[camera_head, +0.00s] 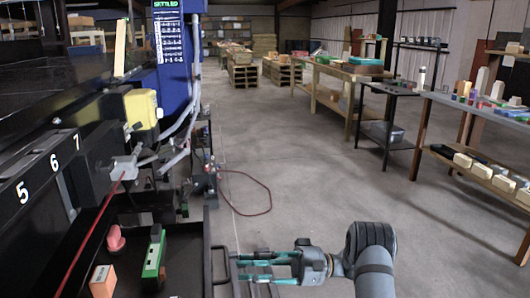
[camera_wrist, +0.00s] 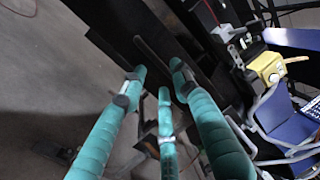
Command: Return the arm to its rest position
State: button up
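My gripper (camera_head: 246,267) is at the bottom middle of the head view, with its teal fingers pointing left. The wrist view shows the fingers of my gripper (camera_wrist: 158,76) spread apart with nothing held between them. My arm (camera_head: 374,265) comes in from the lower right. The fingertips are close to the bar handle (camera_head: 219,264) on the right side of a black drawer. The handle also shows just beyond the fingertips in the wrist view (camera_wrist: 153,52). I cannot tell whether they touch.
The black drawer (camera_head: 195,250) holds a pink piece (camera_head: 115,239), a green block (camera_head: 153,259) and an orange block (camera_head: 102,281). A machine with a blue panel (camera_head: 172,50) and yellow part (camera_head: 141,108) stands left. Tables (camera_head: 478,103) line the right; the middle floor is clear.

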aim_at(226, 263)
jog(key=x, duration=0.5)
jog(key=shift+s+a, duration=0.1)
jog(key=shift+a, duration=0.45)
